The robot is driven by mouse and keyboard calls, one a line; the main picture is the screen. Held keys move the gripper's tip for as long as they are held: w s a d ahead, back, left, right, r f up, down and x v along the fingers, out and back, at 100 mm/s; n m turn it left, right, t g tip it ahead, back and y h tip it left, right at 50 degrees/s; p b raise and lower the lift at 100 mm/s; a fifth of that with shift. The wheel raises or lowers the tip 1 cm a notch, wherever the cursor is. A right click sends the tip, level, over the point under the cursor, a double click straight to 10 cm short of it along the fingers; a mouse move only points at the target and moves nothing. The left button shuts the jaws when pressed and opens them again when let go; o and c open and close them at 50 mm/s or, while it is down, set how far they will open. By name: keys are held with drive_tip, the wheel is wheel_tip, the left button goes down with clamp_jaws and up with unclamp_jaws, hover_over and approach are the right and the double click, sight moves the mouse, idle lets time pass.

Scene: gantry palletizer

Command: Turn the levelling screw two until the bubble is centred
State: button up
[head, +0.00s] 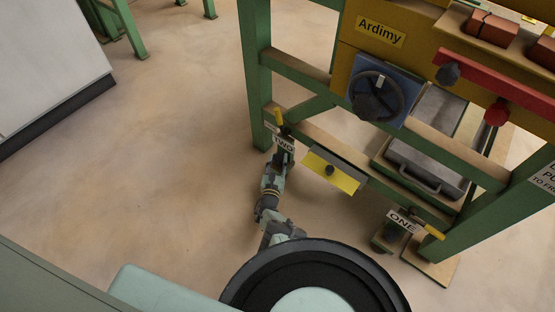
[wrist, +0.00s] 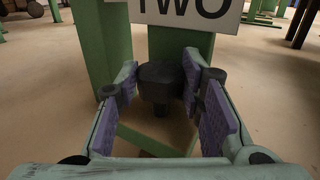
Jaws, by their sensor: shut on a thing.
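Levelling screw two shows in the wrist view as a black knob (wrist: 160,82) on a thin dark stem, just below the white "TWO" label (wrist: 190,12). My gripper (wrist: 159,76) has its two purple-padded fingers on either side of this knob and is shut on it. In the head view my gripper (head: 280,159) is at the left foot of the green frame, right under the "TWO" label (head: 284,143), and hides the knob. I cannot make out the bubble in either view.
The green frame (head: 258,75) rises beside my gripper. A yellow flap (head: 333,176) sits to its right, with a blue panel (head: 409,88) and dial above. The "ONE" label (head: 402,221) is at the lower right. Open floor (head: 150,150) lies to the left.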

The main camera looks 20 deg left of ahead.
drive_tip(key=shift+r, duration=0.1)
idle(0.3)
drive_tip(key=o, duration=1.2)
drive_tip(key=shift+c, duration=0.2)
